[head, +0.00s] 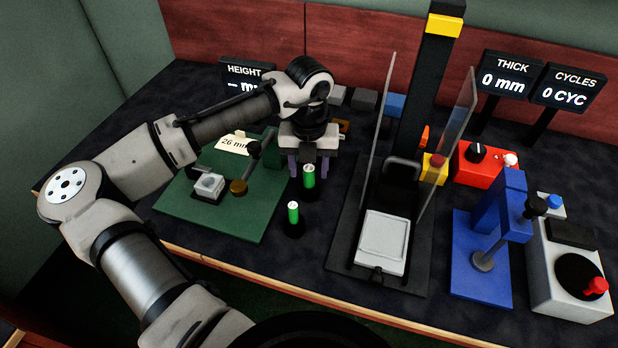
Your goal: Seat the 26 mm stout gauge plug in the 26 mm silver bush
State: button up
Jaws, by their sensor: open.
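Two green plugs with pale tops stand upright in dark round holders. The rear plug (309,176) is just below my gripper (308,168), and the front plug (293,213) is nearer the table's front edge. I cannot tell from this view which is the stout one. My gripper points down and is open, its purple fingers on either side of the rear plug's top in this view; contact cannot be told. A silver block (208,186), likely the silver bush, sits on a green base plate (235,220) to the left. A "26 mm" card (234,144) lies behind it.
A brass-coloured knob (238,187) and a dark lever stand beside the silver block. To the right is a press with clear side guards (450,140) and a tall black column (425,90). A blue stand (490,240) and red box (485,165) are farther right.

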jog(key=shift+f, duration=1.15)
grip_shut()
jog(key=shift+r, duration=0.1)
